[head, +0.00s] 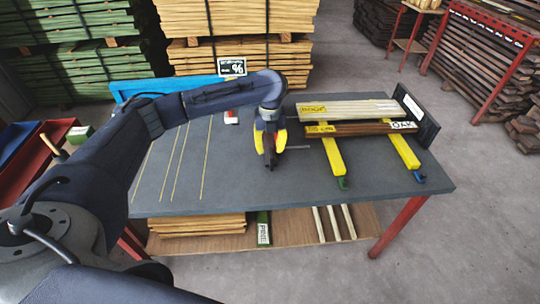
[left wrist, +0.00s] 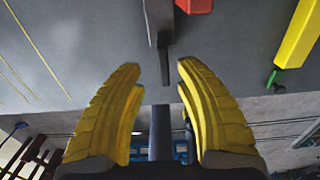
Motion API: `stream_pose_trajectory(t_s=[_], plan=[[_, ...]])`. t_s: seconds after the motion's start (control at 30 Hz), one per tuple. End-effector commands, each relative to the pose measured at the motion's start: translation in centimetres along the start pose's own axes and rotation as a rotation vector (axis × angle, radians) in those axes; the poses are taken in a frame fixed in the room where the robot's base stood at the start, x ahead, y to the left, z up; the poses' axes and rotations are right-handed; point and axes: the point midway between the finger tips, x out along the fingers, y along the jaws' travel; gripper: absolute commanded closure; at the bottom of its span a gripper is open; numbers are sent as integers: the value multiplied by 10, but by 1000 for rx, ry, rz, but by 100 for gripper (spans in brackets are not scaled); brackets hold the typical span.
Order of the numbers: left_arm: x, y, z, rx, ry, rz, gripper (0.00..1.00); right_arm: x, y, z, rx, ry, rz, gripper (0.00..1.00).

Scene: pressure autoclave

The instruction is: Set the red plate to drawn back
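My left gripper (head: 270,151) points down over the grey table, left of the stacked boards. In the left wrist view its two yellow fingers (left wrist: 160,68) are apart. A grey bar (left wrist: 160,25) with a thin dark end stands ahead of the gap, touching neither finger visibly. A thin rod (head: 298,148) sticks out right of the gripper in the head view. My right gripper is not in view.
Labelled boards (head: 347,110) lie across two yellow bars (head: 332,157) against a dark upright plate (head: 414,115). A small red and white item (head: 231,117) lies at the back. The table (head: 230,190) is clear at front left. Lumber stacks stand behind.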

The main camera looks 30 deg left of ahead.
Motion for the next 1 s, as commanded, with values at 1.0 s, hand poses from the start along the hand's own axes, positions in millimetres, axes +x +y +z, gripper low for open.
stream_pose_trajectory(t_s=[1.0], plan=[[-43, -3, -2, -4, 0, -1, 66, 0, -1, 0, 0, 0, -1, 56]])
